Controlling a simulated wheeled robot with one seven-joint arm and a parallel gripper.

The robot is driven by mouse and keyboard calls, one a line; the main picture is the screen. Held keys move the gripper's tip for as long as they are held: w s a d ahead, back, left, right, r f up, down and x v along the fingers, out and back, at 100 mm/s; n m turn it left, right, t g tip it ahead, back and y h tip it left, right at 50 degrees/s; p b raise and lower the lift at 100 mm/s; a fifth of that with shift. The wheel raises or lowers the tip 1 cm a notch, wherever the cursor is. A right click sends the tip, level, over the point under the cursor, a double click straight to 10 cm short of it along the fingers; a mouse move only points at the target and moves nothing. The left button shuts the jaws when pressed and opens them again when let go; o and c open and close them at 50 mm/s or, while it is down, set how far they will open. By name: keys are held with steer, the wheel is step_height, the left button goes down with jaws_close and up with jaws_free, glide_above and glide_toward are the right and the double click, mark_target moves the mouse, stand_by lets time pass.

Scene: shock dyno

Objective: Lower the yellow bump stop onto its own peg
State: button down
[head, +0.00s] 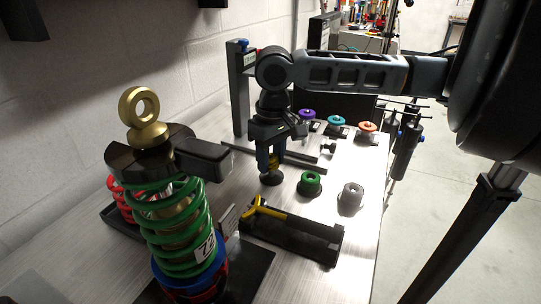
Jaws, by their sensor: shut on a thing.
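My gripper (270,168) points down over the bench, its blue-tipped fingers shut on a small yellow piece, the yellow bump stop (274,160). The fingers hide most of it. A round black base (271,179) shows directly below the fingertips, in line with the green and grey bump stops. It looks like the peg's foot. The peg itself is hidden, and I cannot tell whether the bump stop is around it or still above it.
A green bump stop (311,184) and a grey one (350,197) stand to the right. Purple (307,114), cyan (336,120) and orange (368,127) pieces stand behind. A black cradle (293,236) with a yellow part lies in front; a green-spring shock (180,225) stands left.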

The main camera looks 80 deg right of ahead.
steer(key=shift+s+a+f+g, duration=0.15)
steer(key=shift+s+a+f, duration=0.1)
steer(key=shift+f, duration=0.15)
steer(key=shift+s+a+f+g, duration=0.15)
steer(key=shift+s+f, duration=0.1)
steer(key=shift+f, duration=0.15)
steer(key=c, duration=1)
jaws_free()
steer(key=o, duration=0.5)
steer(key=shift+r, duration=0.2)
steer(key=shift+c, duration=0.2)
steer(key=shift+r, duration=0.15)
steer(key=shift+r+p, duration=0.35)
steer(key=shift+r, duration=3.45)
